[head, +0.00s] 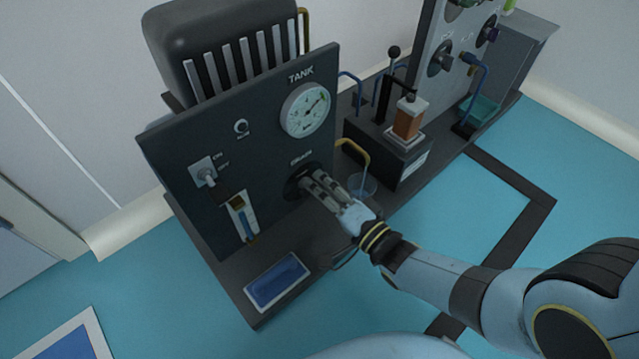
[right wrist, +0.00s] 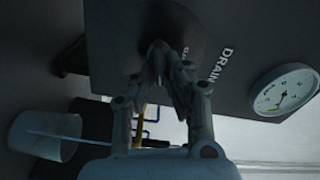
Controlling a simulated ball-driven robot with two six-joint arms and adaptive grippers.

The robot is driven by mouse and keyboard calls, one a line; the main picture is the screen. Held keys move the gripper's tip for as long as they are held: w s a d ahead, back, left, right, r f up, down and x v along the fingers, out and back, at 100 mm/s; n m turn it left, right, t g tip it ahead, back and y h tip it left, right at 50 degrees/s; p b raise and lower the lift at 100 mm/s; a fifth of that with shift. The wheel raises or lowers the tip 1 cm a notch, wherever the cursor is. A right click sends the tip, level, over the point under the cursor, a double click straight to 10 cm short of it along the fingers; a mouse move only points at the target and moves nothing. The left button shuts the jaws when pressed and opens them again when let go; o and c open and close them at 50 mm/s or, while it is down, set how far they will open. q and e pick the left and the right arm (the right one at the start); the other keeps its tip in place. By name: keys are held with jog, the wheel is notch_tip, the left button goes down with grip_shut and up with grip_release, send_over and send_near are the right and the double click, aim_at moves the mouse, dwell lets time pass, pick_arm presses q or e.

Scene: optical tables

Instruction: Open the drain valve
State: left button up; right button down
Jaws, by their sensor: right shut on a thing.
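The drain valve (head: 292,187) is a dark round fitting on the front of the black panel, under the drain label (head: 301,158). My right gripper (head: 312,184) reaches it from the lower right, and its fingers are shut on the valve's handle. In the right wrist view, the fingers of my right gripper (right wrist: 165,68) close together in front of the valve's dark round plate (right wrist: 197,42). The fingers hide most of the handle, so I cannot tell its angle. My left gripper is not in view.
The tank gauge (head: 305,110) sits above the valve. A switch (head: 204,173) and a level indicator (head: 242,215) are to the left. A clear cup (head: 362,186) stands close to the right of my gripper, by a yellow pipe (head: 355,149). A blue-topped tray (head: 277,281) lies in front.

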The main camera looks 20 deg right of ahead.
jog(key=shift+d+f+m, duration=0.1)
jog(key=shift+f+m, duration=0.15)
jog(key=shift+m, duration=1.25)
jog(key=c, duration=1.4)
grip_release()
jog(key=shift+c, duration=0.2)
jog(key=v, duration=0.7)
jog(key=shift+s, duration=0.25)
